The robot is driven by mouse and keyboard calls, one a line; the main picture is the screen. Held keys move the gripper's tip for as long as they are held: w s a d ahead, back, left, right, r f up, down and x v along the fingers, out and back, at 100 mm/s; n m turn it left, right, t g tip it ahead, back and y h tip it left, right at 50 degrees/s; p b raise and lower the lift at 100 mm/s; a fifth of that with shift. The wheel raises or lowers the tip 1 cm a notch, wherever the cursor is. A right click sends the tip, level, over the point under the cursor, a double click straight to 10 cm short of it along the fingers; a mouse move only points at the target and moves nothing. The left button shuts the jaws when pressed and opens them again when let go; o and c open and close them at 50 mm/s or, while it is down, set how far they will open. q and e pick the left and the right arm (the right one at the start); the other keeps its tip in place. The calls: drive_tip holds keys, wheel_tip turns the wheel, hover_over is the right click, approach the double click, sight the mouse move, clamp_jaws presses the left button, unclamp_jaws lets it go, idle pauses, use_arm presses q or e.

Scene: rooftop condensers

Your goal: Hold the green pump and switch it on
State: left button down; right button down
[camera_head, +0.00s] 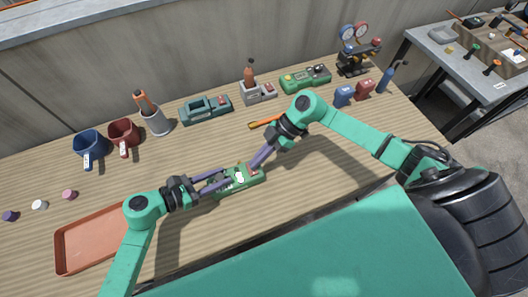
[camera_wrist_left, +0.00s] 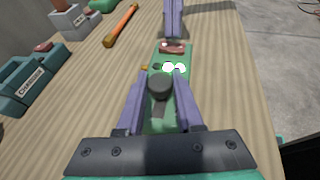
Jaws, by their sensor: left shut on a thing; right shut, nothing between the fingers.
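The green pump (camera_head: 240,180) lies on the wooden bench in front of me; it also shows in the left wrist view (camera_wrist_left: 158,60). It has a red switch (camera_wrist_left: 172,47) at its far end, two bright white round spots and a dark round knob (camera_wrist_left: 159,87). My left gripper (camera_head: 221,181) is shut on the pump's near end, with a finger on each side in the left wrist view (camera_wrist_left: 160,105). My right gripper (camera_head: 252,166) is shut and empty, its tips just above or at the switch end; I cannot tell whether they touch.
An orange-handled tool (camera_head: 265,122) lies behind the pump. A teal case (camera_head: 206,109), another green device (camera_head: 305,79), cups (camera_head: 124,133) and a gauge set (camera_head: 356,50) stand along the back. A terracotta tray (camera_head: 62,250) lies at left. Bench around the pump is clear.

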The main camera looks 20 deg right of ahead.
sight(258, 168)
drive_tip(key=r, duration=0.3)
drive_tip(key=shift+s+d, duration=0.1)
drive_tip(key=shift+s, duration=0.1)
drive_tip(key=s+v, duration=0.1)
drive_tip(key=v, duration=0.9)
drive_tip(key=shift+s+r, duration=0.25)
drive_tip(key=shift+s, duration=0.1)
use_arm(q)
drive_tip(key=shift+c, duration=0.2)
unclamp_jaws()
